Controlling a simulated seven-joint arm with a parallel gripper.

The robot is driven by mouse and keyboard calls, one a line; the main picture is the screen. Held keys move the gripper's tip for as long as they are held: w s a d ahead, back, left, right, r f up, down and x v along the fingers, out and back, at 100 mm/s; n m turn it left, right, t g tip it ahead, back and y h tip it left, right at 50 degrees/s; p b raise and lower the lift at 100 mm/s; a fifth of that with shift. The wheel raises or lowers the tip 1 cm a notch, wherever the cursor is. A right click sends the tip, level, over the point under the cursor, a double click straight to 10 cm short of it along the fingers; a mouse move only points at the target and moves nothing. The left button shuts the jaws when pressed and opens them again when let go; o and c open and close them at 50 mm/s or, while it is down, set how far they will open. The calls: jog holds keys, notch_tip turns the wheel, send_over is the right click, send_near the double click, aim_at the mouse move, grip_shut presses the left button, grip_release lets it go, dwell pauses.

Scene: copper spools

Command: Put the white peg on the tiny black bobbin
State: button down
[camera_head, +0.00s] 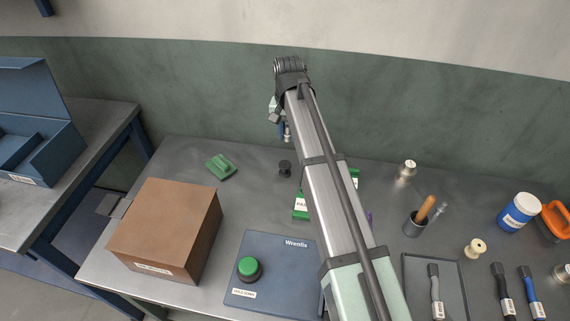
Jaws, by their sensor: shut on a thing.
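The tiny black bobbin (285,168) stands upright on the grey table, toward the back and left of my arm. My gripper (287,132) is above it in the picture, pointing down near the back wall. It is shut on a small pale piece, which looks like the white peg (289,138). The peg is very small here and partly hidden by the fingers. It appears apart from the bobbin, with a gap between them.
A green block (221,167) lies left of the bobbin. A brown box (168,232) and a blue panel with a green button (249,267) stand in front. Green labelled boxes (301,206) are partly behind my arm. A metal spool (406,171), tool cup (414,224) and cream spool (475,248) stand right.

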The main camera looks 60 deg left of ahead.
aim_at(285, 164)
jog(key=shift+s+a, duration=0.1)
jog(key=shift+s, duration=0.2)
jog(key=shift+s+f, duration=0.1)
jog(key=shift+f, duration=4.85)
jog(key=shift+f, duration=0.1)
jog(key=c, duration=0.9)
grip_release()
notch_tip(285, 164, up, 12)
jog(key=shift+r, duration=0.15)
